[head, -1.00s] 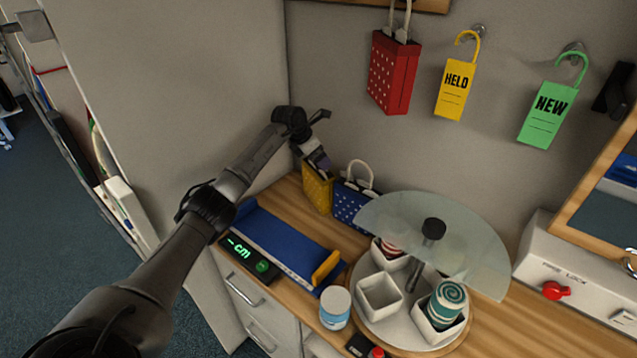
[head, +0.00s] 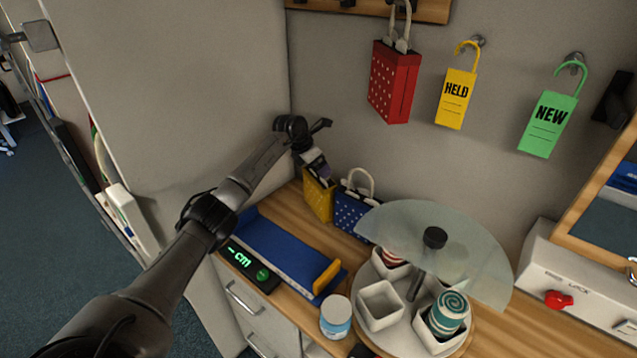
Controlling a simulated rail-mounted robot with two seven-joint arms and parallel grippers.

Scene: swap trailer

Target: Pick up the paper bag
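A yellow patterned paper bag (head: 318,201) stands at the back left of the wooden counter, by the wall. A blue bag with white dots (head: 350,212) and white handles stands just right of it. A red bag with white dots (head: 392,84) hangs on the wall by its handles. My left gripper (head: 319,172) points down at the top of the yellow bag. It hides that bag's upper edge and handles. I cannot tell whether its fingers are open or closed, or whether they touch the bag. My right gripper is not in view.
A blue measuring tray (head: 285,247) with a "cm" display lies in front of the bags. A turntable (head: 378,337) with white cups and a glass disc (head: 465,245) stands to the right. A white-lidded jar (head: 336,315) is near the front edge. Yellow (head: 456,99) and green (head: 548,124) tags hang above.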

